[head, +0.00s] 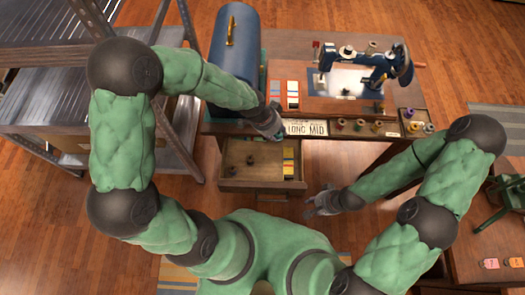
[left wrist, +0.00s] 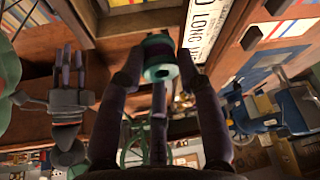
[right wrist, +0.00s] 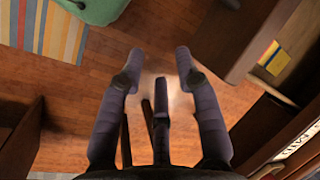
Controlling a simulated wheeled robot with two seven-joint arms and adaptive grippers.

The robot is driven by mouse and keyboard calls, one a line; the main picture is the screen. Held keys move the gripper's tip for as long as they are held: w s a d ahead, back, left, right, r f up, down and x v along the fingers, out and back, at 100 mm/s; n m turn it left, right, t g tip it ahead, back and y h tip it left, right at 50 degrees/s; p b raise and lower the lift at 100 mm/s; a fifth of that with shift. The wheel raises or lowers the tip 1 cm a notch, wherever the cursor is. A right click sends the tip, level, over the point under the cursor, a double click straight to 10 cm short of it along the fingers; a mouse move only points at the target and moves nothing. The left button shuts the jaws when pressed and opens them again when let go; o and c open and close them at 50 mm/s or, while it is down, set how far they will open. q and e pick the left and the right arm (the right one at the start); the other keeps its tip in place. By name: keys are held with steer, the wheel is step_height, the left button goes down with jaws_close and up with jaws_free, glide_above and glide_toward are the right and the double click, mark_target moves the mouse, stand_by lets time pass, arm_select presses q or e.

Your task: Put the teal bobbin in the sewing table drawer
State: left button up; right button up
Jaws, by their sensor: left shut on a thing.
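The teal bobbin (left wrist: 160,72), with teal flanges and a dark winding, is between the fingertips of my left gripper (left wrist: 158,70) in the left wrist view. In the head view my left gripper (head: 272,124) is shut over the table's front edge, above the back of the drawer; I cannot make out the bobbin there. The sewing table drawer (head: 250,184) is pulled out and holds small dark items and yellow packets. My right gripper (head: 318,204) is to the right of the drawer front. The right wrist view shows it open and empty (right wrist: 160,66).
The sewing table (head: 290,52) carries a blue sewing machine (head: 368,66), a blue rounded case (head: 234,48) and a tray of spools (head: 366,127). A metal shelf (head: 184,120) stands left of the drawer.

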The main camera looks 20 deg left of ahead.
arm_select(q)
steer(key=s+f+m+g+b, duration=0.1)
steer(key=s+f+m+b, duration=0.1)
steer(key=f, duration=0.4)
steer(key=s+f+m+g+b, duration=0.2)
steer(key=f+m+b, duration=0.2)
steer(key=f+m, duration=0.2)
steer(key=s+f+m+g+b, duration=0.1)
steer(key=s+f+m+b, duration=0.1)
steer(key=f, duration=0.6)
steer(key=shift+s+f+m+h+b, duration=0.15)
steer(key=shift+m+h+b, duration=0.15)
steer(key=shift+m+b, duration=0.55)
steer(key=o, duration=1.1)
steer(key=shift+a+r+p, duration=0.1)
steer(key=shift+r+p, duration=0.15)
steer(key=shift+p, duration=0.05)
steer(key=p+v, duration=0.4)
steer(key=v, duration=0.8)
steer(key=shift+w, duration=0.25)
steer(key=shift+f, duration=0.1)
